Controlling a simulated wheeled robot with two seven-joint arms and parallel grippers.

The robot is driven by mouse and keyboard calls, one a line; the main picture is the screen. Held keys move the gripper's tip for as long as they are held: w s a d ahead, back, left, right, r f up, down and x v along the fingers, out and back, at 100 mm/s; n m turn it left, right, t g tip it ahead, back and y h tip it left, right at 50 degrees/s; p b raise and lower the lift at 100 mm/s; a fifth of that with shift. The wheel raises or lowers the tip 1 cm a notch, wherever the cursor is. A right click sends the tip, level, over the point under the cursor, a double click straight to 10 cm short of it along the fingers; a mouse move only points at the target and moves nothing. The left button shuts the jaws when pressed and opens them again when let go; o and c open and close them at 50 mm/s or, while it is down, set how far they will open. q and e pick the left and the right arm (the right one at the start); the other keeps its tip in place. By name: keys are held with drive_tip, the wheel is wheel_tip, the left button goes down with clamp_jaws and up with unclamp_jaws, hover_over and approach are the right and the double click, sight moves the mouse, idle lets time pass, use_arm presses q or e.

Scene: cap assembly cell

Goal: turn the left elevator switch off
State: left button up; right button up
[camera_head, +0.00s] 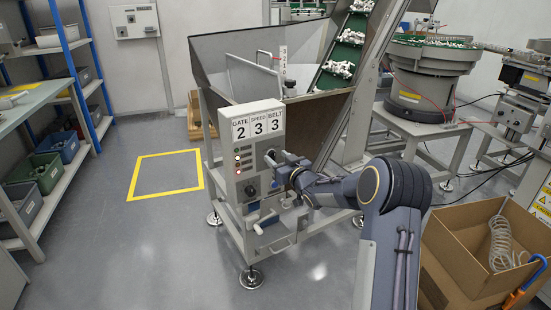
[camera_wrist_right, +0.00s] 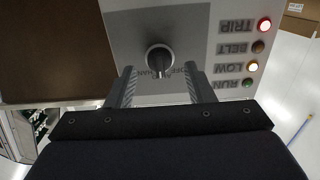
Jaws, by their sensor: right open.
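The grey elevator control panel (camera_head: 245,170) stands on the front of the hopper. In the right wrist view a round dark switch knob (camera_wrist_right: 159,58) sits on the panel (camera_wrist_right: 205,30), with a partly covered label reading OFF and HAN beside it. My right gripper (camera_head: 273,163) is at the panel's right side. In the wrist view its open fingers (camera_wrist_right: 159,78) stand either side of the knob, slightly short of it, with visible gaps. I cannot tell the knob's exact setting. A second dark knob (camera_head: 250,190) is lower on the panel. My left gripper is out of view.
The red TRIP lamp (camera_wrist_right: 264,25) and amber LOW lamp (camera_wrist_right: 253,67) are lit. A crank handle (camera_head: 262,224) sticks out below the panel. The sloped green conveyor (camera_head: 345,55) rises behind.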

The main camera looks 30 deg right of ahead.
drive_tip(key=shift+w, duration=0.6)
